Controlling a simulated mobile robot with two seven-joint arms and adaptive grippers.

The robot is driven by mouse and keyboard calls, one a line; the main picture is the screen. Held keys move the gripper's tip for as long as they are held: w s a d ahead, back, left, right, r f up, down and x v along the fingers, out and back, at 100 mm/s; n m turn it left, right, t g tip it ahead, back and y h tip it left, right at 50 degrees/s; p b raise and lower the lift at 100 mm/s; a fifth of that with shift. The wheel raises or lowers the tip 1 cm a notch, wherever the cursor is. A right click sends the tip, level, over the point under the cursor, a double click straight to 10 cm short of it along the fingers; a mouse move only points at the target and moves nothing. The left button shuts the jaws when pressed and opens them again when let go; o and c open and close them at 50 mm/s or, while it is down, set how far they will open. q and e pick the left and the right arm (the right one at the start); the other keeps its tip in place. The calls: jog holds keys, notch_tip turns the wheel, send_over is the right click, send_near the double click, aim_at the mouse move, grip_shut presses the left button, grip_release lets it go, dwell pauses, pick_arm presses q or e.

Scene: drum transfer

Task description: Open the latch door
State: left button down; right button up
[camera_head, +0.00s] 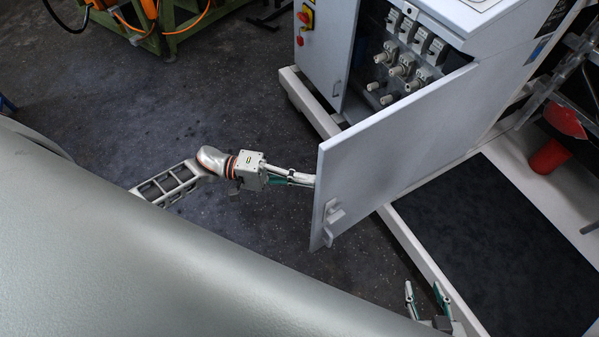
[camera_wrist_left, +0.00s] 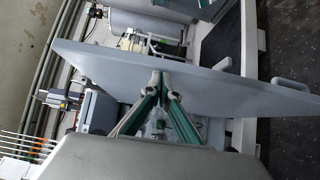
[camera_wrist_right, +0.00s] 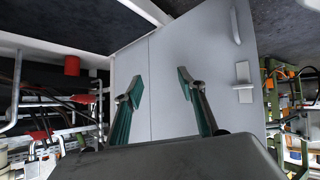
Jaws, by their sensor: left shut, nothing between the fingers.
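The light grey latch door (camera_head: 400,145) stands swung open from the cabinet, its latch (camera_head: 332,217) near the free edge. My left gripper (camera_head: 312,181) is shut and empty, at the door's free edge on the side facing the cabinet opening. Its fingertips are partly hidden by the door in the head view. In the left wrist view the fingers (camera_wrist_left: 162,82) meet in front of the door panel (camera_wrist_left: 220,100); I cannot tell whether they touch it. My right gripper (camera_head: 426,300) is open and empty at the lower right. The right wrist view shows the door (camera_wrist_right: 195,60) and latch (camera_wrist_right: 243,82) beyond its spread fingers (camera_wrist_right: 160,85).
The cabinet (camera_head: 328,40) shows several white fittings (camera_head: 400,65) inside its opening. A pale base rail (camera_head: 310,105) runs along the floor below it. A red container (camera_head: 550,157) stands at the right. A green frame (camera_head: 185,30) is at the back left. Dark floor between is clear.

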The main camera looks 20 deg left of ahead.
aim_at(318, 190)
pick_arm(q)
jog(key=shift+n+t, duration=0.4)
jog(key=shift+t, duration=0.3)
jog(key=d+p, duration=0.1)
jog(key=s+d+p, duration=0.1)
jog(key=s+d+r+p, duration=0.1)
jog(key=p, duration=0.1)
jog(key=shift+d, duration=0.35)
jog(key=s+d+f+t+p, duration=0.1)
jog(key=s+d+p, duration=0.4)
jog(key=d, duration=0.3)
jog(key=shift+d+n+y, duration=0.35)
jog(key=shift+n+y, duration=0.05)
pick_arm(e)
notch_tip(318, 190, up, 9)
jog(key=shift+w+a, duration=0.3)
jog(key=shift+w, duration=0.15)
jog(key=shift+w+r, duration=0.1)
jog(key=shift+r, duration=0.05)
pick_arm(q)
jog(key=shift+w, duration=0.1)
pick_arm(e)
jog(key=shift+r, duration=0.1)
